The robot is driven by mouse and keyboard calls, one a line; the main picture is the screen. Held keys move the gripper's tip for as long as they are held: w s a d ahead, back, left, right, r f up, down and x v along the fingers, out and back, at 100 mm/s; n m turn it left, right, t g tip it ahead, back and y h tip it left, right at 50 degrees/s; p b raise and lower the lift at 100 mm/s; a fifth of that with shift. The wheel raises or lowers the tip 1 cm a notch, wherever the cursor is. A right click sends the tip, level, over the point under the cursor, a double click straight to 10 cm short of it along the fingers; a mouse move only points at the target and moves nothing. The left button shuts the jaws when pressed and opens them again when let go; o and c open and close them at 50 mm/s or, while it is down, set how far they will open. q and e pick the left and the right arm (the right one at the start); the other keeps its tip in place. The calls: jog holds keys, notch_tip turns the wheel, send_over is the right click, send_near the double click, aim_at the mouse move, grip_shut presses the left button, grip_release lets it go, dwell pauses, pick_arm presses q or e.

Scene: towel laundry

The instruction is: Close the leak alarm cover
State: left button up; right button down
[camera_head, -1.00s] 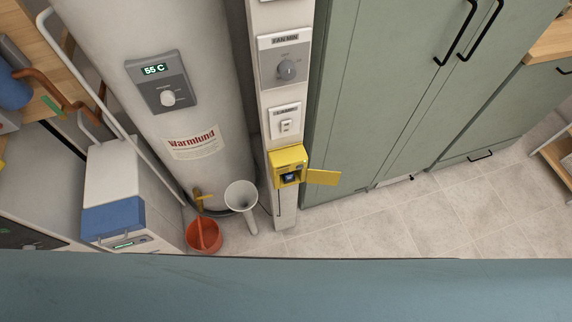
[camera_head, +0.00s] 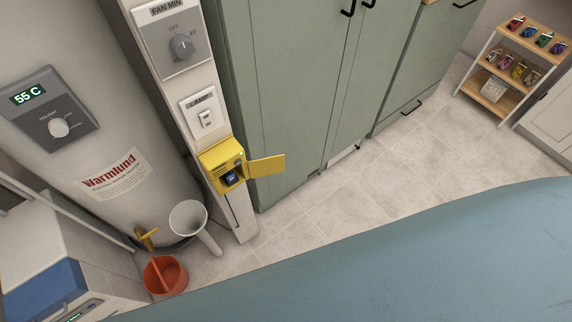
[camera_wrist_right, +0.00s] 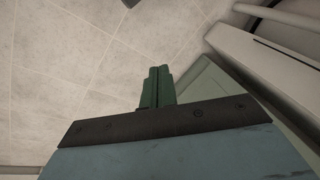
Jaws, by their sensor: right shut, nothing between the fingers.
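The leak alarm is a small yellow box (camera_head: 222,160) low on a narrow white post in the head view. Its yellow cover (camera_head: 267,166) stands open, swung out to the right, and a dark part with a blue face (camera_head: 232,179) shows inside. My right gripper (camera_wrist_right: 157,75) shows in the right wrist view as green fingers pressed together, with nothing between them and bare floor tiles behind. It is not in the head view, and the alarm is not in the wrist view. My left gripper is in neither view.
A lamp switch (camera_head: 206,117) and a fan dial (camera_head: 181,46) sit above the alarm on the post.

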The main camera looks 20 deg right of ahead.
aim_at(266, 163)
jog(key=w+a+r+m+t+y+b, duration=0.15)
jog(key=w+r+y+b, duration=0.35)
jog(key=w, duration=0.6)
jog(key=w+r+m+t+y+b, duration=0.25)
jog(key=w+b, duration=0.45)
jog(key=w, duration=0.4)
jog(key=w+r+n+t+y+b, duration=0.1)
jog(key=w+r+y+b, duration=0.2)
jog(key=r, duration=0.4)
jog(key=w+r+n+t+y+b, duration=0.1)
jog(key=w+r+t+y+b, duration=0.2)
jog(key=r, duration=0.5)
jog(key=w+a+g+b, duration=0.15)
jog(key=w+a, duration=0.25)
jog(key=a, duration=0.5)
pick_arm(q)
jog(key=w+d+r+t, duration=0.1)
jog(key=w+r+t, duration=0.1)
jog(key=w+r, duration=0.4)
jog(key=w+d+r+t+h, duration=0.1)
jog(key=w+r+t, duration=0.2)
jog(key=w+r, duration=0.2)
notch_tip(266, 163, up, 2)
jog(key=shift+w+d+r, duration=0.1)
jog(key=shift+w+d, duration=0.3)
pick_arm(e)
jog(key=s, duration=0.3)
jog(key=shift+s+a, duration=0.2)
jog(key=shift+s, duration=0.15)
jog(key=shift+a, duration=0.1)
